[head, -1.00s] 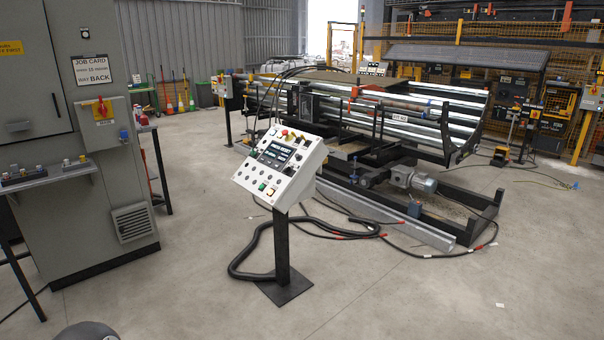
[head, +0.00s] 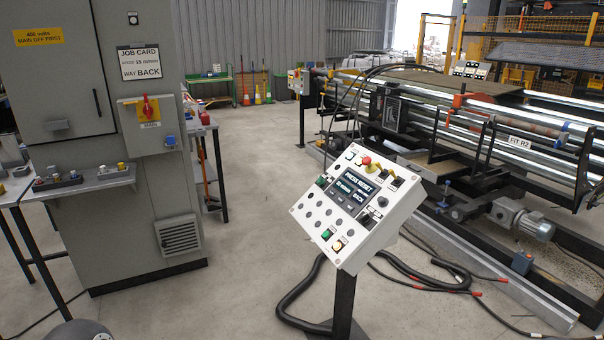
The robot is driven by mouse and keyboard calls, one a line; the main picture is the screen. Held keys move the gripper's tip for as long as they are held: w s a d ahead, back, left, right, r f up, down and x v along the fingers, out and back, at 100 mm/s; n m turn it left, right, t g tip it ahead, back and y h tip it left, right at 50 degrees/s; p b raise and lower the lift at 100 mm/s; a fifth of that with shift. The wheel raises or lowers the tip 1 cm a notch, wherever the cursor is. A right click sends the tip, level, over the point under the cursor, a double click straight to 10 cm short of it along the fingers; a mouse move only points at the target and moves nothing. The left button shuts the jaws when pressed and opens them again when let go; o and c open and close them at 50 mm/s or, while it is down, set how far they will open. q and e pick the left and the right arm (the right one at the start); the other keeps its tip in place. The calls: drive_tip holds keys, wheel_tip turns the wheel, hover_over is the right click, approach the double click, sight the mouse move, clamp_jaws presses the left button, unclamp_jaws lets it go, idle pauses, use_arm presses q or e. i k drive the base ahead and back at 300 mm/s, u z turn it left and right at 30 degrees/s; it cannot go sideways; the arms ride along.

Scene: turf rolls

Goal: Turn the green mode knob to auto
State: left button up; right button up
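The control panel (head: 350,208) is a tilted white box on a dark post, right of the picture's middle. A small green and dark control (head: 321,181) is at its left edge, beside the screen; it may be the green mode knob, but its setting is too small to read. A green button (head: 327,234) is lower on the panel, next to a lit whitish button (head: 337,245). The screen (head: 356,188) reads "PRESS RESET", with "BACK" below. A red mushroom button (head: 366,161) is at the top. Neither gripper is in view.
A grey cabinet (head: 125,215) with a red and yellow main switch (head: 147,107) and a job card (head: 139,63) stands left. The roller machine (head: 450,120) is behind the panel at right. Black hoses (head: 290,305) lie around the post. Bare floor (head: 250,200) separates cabinet and panel.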

sight(321, 181)
drive_tip(key=u, duration=0.05)
drive_tip(key=i, duration=0.2)
drive_tip(key=z, duration=0.1)
drive_tip(key=k, duration=0.45)
drive_tip(key=u, duration=0.85)
drive_tip(key=i, duration=2.3)
drive_tip(key=z, duration=0.55)
